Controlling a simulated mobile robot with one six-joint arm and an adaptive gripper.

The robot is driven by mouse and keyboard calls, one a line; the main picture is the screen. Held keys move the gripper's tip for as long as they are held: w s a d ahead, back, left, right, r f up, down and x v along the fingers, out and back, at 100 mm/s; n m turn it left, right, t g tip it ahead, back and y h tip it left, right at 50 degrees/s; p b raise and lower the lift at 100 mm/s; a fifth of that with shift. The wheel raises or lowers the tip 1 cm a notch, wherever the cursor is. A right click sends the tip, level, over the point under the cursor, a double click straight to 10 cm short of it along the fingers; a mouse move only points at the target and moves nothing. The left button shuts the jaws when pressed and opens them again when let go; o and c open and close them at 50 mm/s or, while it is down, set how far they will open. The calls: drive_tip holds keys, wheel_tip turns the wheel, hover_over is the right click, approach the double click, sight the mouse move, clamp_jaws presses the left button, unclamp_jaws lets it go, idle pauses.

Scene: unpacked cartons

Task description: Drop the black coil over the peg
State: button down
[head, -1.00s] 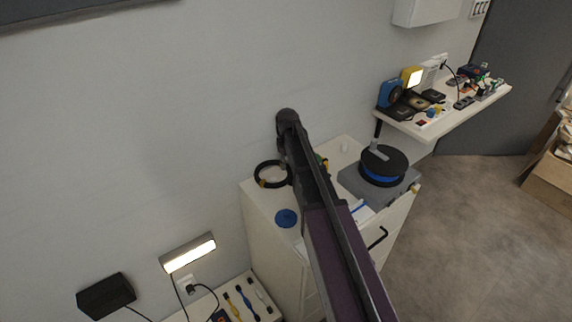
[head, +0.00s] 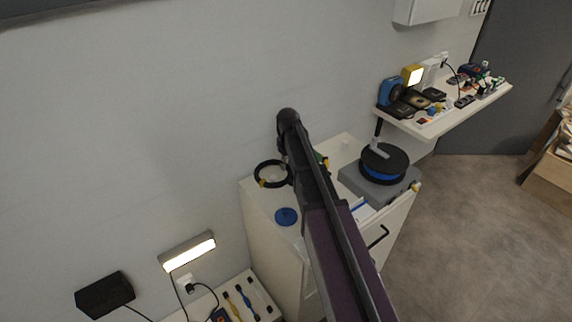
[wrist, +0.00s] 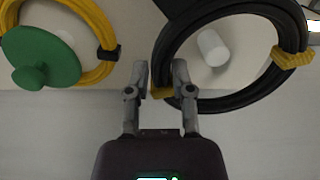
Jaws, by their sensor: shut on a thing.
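The black coil (wrist: 163,55) is a ring of black cable with yellow ties. My gripper (wrist: 160,78) is shut on the coil's near edge, at one yellow tie, in the wrist view. A white peg (wrist: 212,47) shows through the ring's opening. I cannot tell whether the coil is around the peg or above it. In the head view the coil (head: 259,172) shows left of my arm, over the white cabinet top (head: 262,200). My arm hides the gripper's fingers there. No peg is visible inside the ring in the head view.
A yellow coil (wrist: 103,22) with a green knobbed disc (wrist: 40,57) lies beside the black coil. On the cabinet are a blue disc (head: 286,216) and a black-and-blue spool (head: 383,163) on a grey box. A small white cylinder (head: 345,146) stands near the wall.

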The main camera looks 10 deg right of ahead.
drive_tip(key=shift+f+b, duration=2.4)
drive_tip(key=shift+f, duration=0.05)
drive_tip(key=shift+c, duration=2.1)
unclamp_jaws()
